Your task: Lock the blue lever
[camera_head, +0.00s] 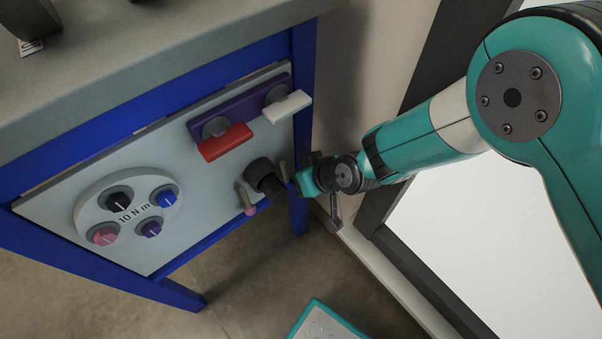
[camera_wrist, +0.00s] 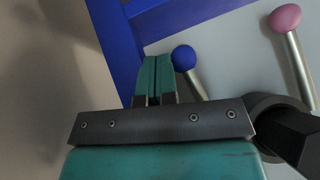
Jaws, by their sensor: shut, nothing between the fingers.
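The blue lever has a round blue knob (camera_wrist: 184,58) on a short metal stem, seen in the wrist view just right of my fingertips. My gripper (camera_wrist: 156,65) is shut with nothing between its teal fingers. The fingers are beside the knob; I cannot tell whether they touch it. In the head view my gripper (camera_head: 300,182) is at the right end of the grey panel (camera_head: 190,225), and the blue knob is hidden there.
A pink-knobbed lever (camera_wrist: 285,18) is to the right, with a black fitting (camera_wrist: 297,132) below it. The panel also has a red handle (camera_head: 225,142), a white handle (camera_head: 286,107) and a round dial plate (camera_head: 140,192) with coloured knobs. A blue frame leg (camera_head: 303,75) stands close by.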

